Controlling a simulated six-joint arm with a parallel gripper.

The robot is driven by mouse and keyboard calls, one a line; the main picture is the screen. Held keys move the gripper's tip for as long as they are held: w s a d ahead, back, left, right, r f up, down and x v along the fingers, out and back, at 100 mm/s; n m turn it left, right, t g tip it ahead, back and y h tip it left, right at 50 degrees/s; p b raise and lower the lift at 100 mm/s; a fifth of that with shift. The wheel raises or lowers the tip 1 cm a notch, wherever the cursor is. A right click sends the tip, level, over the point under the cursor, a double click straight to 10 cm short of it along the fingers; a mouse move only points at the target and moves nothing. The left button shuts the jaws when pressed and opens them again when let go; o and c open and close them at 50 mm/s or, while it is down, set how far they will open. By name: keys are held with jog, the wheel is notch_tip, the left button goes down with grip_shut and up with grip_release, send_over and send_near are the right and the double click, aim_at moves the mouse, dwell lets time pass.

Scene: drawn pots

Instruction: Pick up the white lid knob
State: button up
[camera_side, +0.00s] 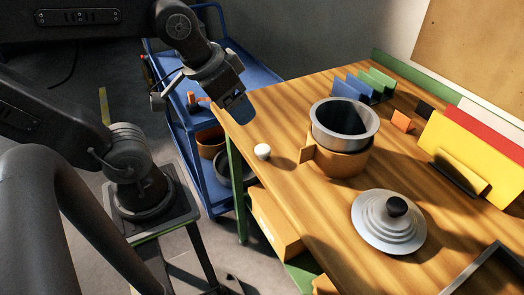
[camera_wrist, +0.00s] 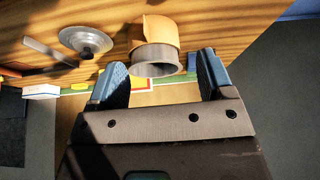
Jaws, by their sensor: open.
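The white knob (camera_side: 262,152) is a small round ball standing on the wooden table near its left edge, in the side view. I do not make it out in the wrist view. My gripper (camera_side: 236,106) has blue fingers and hangs above the table's far left corner, up and left of the knob and well apart from it. In the wrist view my gripper (camera_wrist: 161,62) is open, with nothing held between its fingers. A silver stepped lid (camera_side: 389,222) with a black knob (camera_side: 397,206) lies on the table at the right; this lid also shows in the wrist view (camera_wrist: 86,41).
A steel pot (camera_side: 345,119) sits in an orange-brown holder (camera_side: 335,163) right of the white knob. Blue and green racks (camera_side: 365,86) and a yellow block (camera_side: 470,150) stand farther back. A blue cart (camera_side: 207,180) is left of the table. The table around the knob is mostly clear.

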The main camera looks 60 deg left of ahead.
jog(key=w+a+f+n+g, duration=0.1)
jog(key=w+a+n+g, duration=0.25)
jog(key=w+g, duration=0.2)
jog(key=n+g+h, duration=0.3)
jog(key=n, duration=0.1)
send_near(263, 147)
jog(key=shift+g, duration=0.25)
jog(key=x, duration=0.4)
jog(key=shift+w+a+f, duration=0.1)
jog(key=shift+w+f, duration=0.05)
jog(key=shift+f, duration=0.2)
jog(key=shift+d+x, duration=0.15)
jog(key=shift+x, duration=1.25)
jog(key=shift+d+x, duration=0.1)
jog(key=shift+x, duration=1.25)
jog(key=c, duration=1)
jog(key=shift+r, duration=0.1)
